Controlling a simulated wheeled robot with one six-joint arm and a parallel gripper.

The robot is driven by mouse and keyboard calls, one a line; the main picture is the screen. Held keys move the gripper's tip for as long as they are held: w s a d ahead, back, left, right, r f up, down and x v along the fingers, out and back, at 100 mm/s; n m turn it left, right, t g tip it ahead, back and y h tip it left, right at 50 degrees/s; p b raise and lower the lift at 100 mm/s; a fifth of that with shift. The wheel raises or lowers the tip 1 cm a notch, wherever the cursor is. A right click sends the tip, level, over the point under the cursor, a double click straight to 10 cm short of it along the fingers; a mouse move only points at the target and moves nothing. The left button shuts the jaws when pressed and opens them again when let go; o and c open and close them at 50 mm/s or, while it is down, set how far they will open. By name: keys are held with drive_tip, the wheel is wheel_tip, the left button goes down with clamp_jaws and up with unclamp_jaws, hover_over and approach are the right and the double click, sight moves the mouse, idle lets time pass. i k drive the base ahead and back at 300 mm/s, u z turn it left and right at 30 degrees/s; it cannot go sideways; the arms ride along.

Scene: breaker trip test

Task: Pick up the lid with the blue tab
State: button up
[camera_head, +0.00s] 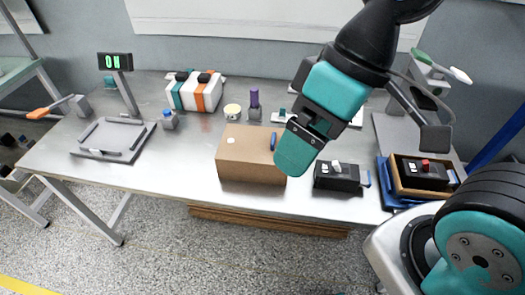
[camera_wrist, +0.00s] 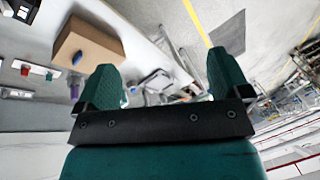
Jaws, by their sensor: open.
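A brown box (camera_head: 252,165) sits near the front edge of the table. The lid with the blue tab appears to be its flat top (camera_head: 245,140). The blue tab (camera_head: 273,142) stands at the lid's right side, with a small white disc to its left. My gripper (camera_head: 295,148) is open and empty, in front of and above the box's right side in the head view, hiding some of the table behind. In the wrist view my gripper (camera_wrist: 165,78) has its fingers wide apart with nothing between them. The box (camera_wrist: 90,45) and blue tab (camera_wrist: 77,58) show at upper left there.
A black switch unit (camera_head: 337,178) stands right of the box. Another sits in a brown tray (camera_head: 422,188) farther right. White cases (camera_head: 195,92) with orange and teal bands, a purple-topped item (camera_head: 254,100) and a grey platform (camera_head: 112,138) stand behind and left. The front left table is clear.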

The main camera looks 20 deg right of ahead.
sight(244, 153)
drive_tip(key=u, duration=0.75)
drive_tip(key=i, duration=0.35)
drive_tip(key=z, duration=0.95)
